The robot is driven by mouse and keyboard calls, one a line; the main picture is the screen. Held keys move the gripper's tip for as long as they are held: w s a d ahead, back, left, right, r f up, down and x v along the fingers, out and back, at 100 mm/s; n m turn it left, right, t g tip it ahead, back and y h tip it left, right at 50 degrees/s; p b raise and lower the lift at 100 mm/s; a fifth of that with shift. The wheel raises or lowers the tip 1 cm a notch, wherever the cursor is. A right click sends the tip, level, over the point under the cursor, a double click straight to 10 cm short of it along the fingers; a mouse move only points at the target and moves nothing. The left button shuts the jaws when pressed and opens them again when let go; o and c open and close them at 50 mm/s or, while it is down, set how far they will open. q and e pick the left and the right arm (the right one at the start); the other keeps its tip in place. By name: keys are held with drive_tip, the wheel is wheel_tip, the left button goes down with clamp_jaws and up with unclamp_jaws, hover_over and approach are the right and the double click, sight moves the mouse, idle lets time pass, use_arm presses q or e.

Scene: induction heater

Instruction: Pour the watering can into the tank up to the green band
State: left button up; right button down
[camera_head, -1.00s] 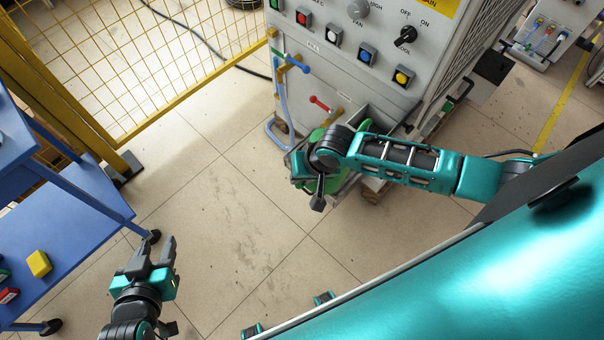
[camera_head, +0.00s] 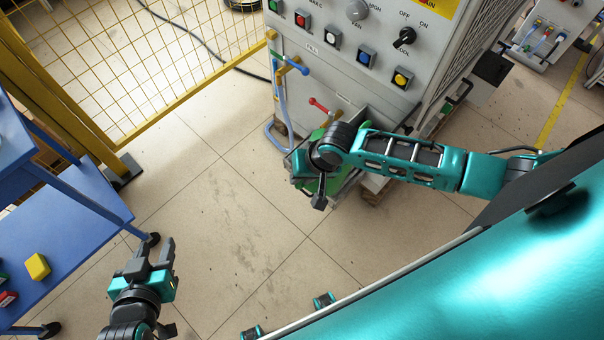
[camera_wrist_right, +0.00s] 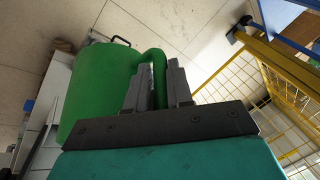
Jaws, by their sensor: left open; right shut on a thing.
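The green watering can (camera_wrist_right: 95,90) fills the left of the right wrist view, with its curved handle between my right fingers. My right gripper (camera_wrist_right: 159,85) is shut on that handle. In the head view my right wrist covers most of the can, and only green patches show beside it, in front of the grey cabinet (camera_head: 400,98). I cannot tell the can's tilt or any water flow. A pale blue tube (camera_head: 281,105) runs down the cabinet's left side. My left gripper (camera_head: 153,250) is open and empty above the floor.
The cabinet front carries buttons, knobs, a red-handled valve (camera_head: 319,105) and a blue-handled valve (camera_head: 292,66). A blue trolley (camera_head: 75,215) with a yellow block (camera_head: 37,266) stands at left. A yellow mesh fence (camera_head: 140,80) stands behind. The middle floor is clear.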

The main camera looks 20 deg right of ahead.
drive_tip(key=shift+w+d+r, duration=0.1)
drive_tip(key=shift+w+r, duration=0.1)
drive_tip(key=shift+r, duration=0.3)
idle(0.4)
drive_tip(key=shift+d+r+y+b, duration=0.15)
drive_tip(key=shift+r+y+b, duration=0.3)
drive_tip(key=shift+r, duration=0.1)
idle(1.0)
drive_tip(key=shift+w+d+r, duration=0.1)
drive_tip(key=shift+d+r, duration=0.05)
drive_tip(key=shift+r, duration=0.25)
idle(0.6)
drive_tip(key=shift+d+r+y+b, duration=0.2)
drive_tip(key=shift+r+y+b, duration=0.05)
drive_tip(key=shift+r+b, duration=0.35)
idle(0.8)
drive_tip(key=shift+w+d+r+g+b, duration=0.15)
drive_tip(key=shift+r+g+b, duration=0.15)
drive_tip(key=shift+r+b, duration=0.15)
idle(0.8)
drive_tip(key=shift+d+r+y+p, duration=0.25)
drive_tip(key=shift+r+y+p, duration=0.2)
drive_tip(key=shift+p, duration=0.35)
idle(1.1)
